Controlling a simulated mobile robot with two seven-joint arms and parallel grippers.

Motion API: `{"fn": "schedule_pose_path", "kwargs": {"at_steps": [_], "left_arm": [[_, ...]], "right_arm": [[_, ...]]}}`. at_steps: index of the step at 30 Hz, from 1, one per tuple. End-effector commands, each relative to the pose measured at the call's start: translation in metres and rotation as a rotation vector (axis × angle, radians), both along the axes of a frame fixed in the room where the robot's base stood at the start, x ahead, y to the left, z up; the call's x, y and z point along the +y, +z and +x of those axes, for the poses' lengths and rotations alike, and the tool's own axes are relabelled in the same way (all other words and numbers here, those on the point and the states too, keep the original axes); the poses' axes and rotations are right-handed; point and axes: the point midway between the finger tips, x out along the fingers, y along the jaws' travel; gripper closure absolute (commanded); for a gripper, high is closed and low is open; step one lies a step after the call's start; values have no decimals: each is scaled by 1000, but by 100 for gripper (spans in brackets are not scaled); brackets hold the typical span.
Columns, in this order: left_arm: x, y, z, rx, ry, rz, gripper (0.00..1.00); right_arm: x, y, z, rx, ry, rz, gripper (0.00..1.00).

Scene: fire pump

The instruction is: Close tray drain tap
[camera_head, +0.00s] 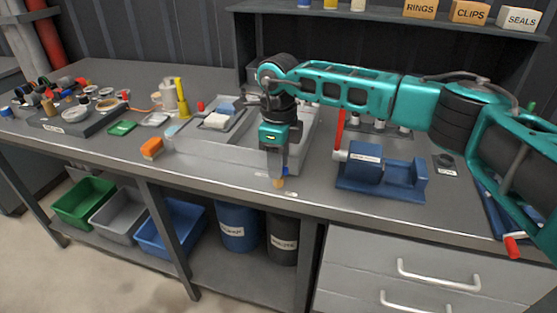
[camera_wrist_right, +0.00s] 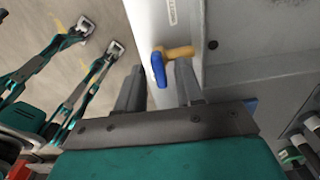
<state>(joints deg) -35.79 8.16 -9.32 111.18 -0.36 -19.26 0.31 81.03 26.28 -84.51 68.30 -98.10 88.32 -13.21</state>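The tray drain tap has a brass body (camera_head: 279,183) and a blue handle, low at the front of the grey tray (camera_head: 215,158) by the bench's front edge. In the right wrist view the blue handle (camera_wrist_right: 159,69) and the brass spout (camera_wrist_right: 180,52) show just beyond my fingertips. My right gripper (camera_head: 275,176) points down at the tap. In the right wrist view my right gripper (camera_wrist_right: 161,72) has its two fingers apart, with the blue handle between their tips in the picture. I cannot tell whether they touch it. My left gripper is not in the head view.
A blue pump block (camera_head: 390,175) stands right of the gripper. An orange sponge (camera_head: 151,148) and a yellow bottle (camera_head: 182,98) are at the left. Coloured bins (camera_head: 83,203) sit on the lower shelf. The bench front between the sponge and the pump block is mostly clear.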

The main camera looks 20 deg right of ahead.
Motion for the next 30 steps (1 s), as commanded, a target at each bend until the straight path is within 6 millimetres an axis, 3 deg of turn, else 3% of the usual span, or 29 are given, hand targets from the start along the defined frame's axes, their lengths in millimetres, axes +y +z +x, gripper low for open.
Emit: {"fn": "schedule_pose_path", "kwargs": {"at_steps": [11,24,30], "left_arm": [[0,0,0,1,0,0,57],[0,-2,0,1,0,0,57],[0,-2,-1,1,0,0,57]], "right_arm": [[0,7,0,0,2,0,61],[0,96,0,-2,1,0,61],[0,122,0,-1,1,1,61]]}}
